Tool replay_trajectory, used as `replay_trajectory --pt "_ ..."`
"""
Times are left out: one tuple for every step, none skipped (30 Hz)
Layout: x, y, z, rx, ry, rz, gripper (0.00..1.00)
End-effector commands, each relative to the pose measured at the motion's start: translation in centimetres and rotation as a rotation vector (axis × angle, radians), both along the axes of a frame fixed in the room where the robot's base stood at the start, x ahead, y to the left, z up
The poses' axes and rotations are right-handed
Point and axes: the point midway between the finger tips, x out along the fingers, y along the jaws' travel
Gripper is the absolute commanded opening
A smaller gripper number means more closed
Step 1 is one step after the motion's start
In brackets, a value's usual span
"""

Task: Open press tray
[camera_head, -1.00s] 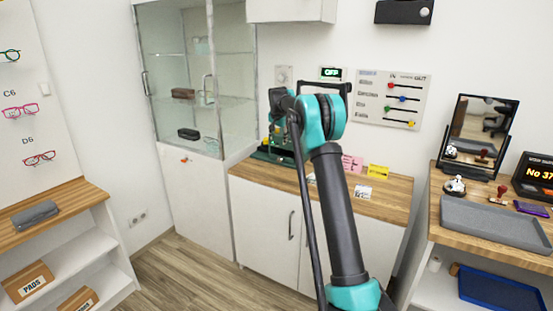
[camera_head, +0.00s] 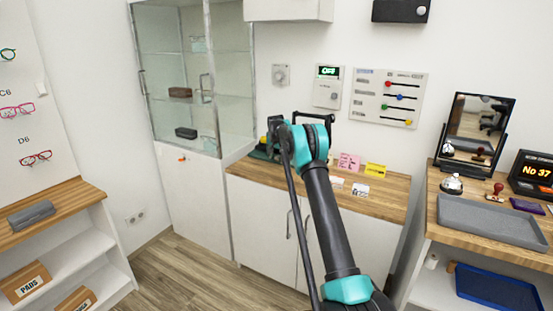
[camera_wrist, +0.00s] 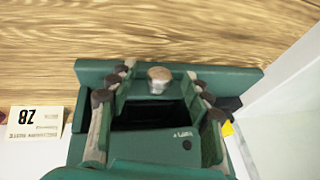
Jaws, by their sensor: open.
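The press (camera_head: 262,154) is a dark green machine on the wooden counter at the back, mostly hidden behind my arm in the head view. In the wrist view, a green bar of the press tray (camera_wrist: 225,77) runs across the picture, with a round metal knob (camera_wrist: 158,80) at its middle. My gripper (camera_wrist: 159,71) is open, with one finger on each side of the knob. I cannot tell whether either finger touches it. The fingertips are hidden from the head view.
The counter (camera_head: 385,205) bears a pink card (camera_head: 348,162), a yellow card (camera_head: 375,170) and white cards. A glass cabinet (camera_head: 180,90) stands to the left. A grey tray (camera_head: 490,222), a bell (camera_head: 452,185) and a mirror (camera_head: 475,130) are on the right desk.

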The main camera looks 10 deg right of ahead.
Motion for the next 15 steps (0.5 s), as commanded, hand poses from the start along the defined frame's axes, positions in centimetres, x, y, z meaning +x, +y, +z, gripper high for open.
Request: replay_trajectory --pt "0.08 -0.02 -0.18 0.000 0.000 0.000 0.50" --pt "0.11 -0.02 -0.24 0.000 0.000 0.000 0.50" --pt "0.13 -0.03 -0.28 0.000 0.000 0.000 0.50" --pt "0.13 -0.03 -0.29 0.000 0.000 0.000 0.50" --pt "0.14 -0.03 -0.30 0.000 0.000 0.000 0.50" --pt "0.14 -0.03 -0.30 0.000 0.000 0.000 0.50" --pt "0.13 -0.03 -0.29 0.000 0.000 0.000 0.50" --pt "0.13 -0.03 -0.29 0.000 0.000 0.000 0.50" --pt "0.13 -0.03 -0.28 0.000 0.000 0.000 0.50" --pt "0.13 -0.01 -0.28 0.000 0.000 0.000 0.48" --pt "0.13 -0.01 -0.28 0.000 0.000 0.000 0.45" --pt "0.12 -0.01 -0.27 0.000 0.000 0.000 0.40" --pt "0.12 -0.01 -0.27 0.000 0.000 0.000 0.36" --pt "0.12 -0.01 -0.27 0.000 0.000 0.000 0.32" --pt "0.12 -0.01 -0.26 0.000 0.000 0.000 0.27"
